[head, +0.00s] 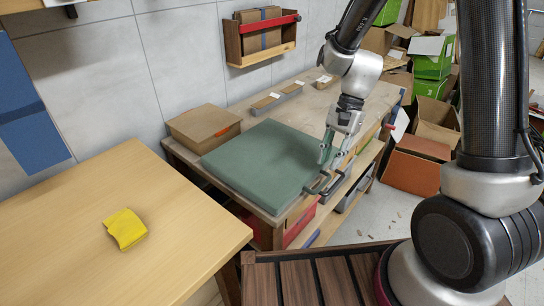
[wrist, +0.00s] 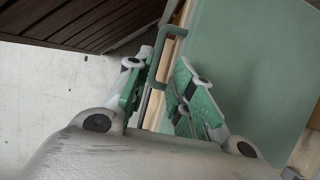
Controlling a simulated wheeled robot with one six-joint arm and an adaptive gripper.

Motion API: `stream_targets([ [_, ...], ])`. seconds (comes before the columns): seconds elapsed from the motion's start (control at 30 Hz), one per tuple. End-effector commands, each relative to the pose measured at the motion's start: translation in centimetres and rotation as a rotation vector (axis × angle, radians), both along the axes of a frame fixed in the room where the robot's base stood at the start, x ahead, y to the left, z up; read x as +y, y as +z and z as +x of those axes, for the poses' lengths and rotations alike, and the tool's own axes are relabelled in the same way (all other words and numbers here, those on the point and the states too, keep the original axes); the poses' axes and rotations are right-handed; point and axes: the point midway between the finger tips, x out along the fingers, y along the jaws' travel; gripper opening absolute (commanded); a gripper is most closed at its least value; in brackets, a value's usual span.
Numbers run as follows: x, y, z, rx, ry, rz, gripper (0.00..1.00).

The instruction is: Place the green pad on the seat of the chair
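The green pad (head: 265,165) is a thick flat square lying on the workbench. A small green loop handle (head: 318,186) sticks out from its edge near my gripper. My gripper (head: 325,172) points down at that edge. In the wrist view its green-padded fingers (wrist: 158,88) are spread apart. The handle (wrist: 168,58) shows just beyond and between them, and I see no finger closed on it. The pad fills the upper right of the wrist view (wrist: 250,60). A dark brown slatted wooden seat (head: 326,283), apparently the chair, is at the bottom of the head view; its slats also show in the wrist view (wrist: 85,22).
A light wooden table (head: 160,220) with a yellow cloth (head: 125,229) stands at left. The workbench (head: 318,100) also bears a cardboard box (head: 203,128) and small trays. Drawers sit below it. Cardboard and green boxes (head: 432,60) crowd the back right.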

Motion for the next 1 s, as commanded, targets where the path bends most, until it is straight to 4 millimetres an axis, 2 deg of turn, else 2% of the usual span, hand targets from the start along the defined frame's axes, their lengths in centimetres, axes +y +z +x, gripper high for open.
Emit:
stream_targets([
  [0.5, 1.5, -6.5, -2.0, 0.003, 0.0, -0.002, 0.23],
  [0.77, 1.6, -6.8, -2.1, -0.001, 0.0, -0.001, 0.23],
  [0.9, 1.6, -6.8, -2.1, 0.0, 0.0, -0.001, 0.0],
  [1.0, 1.6, -6.8, -2.1, 0.0, 0.0, -0.001, 0.0],
])
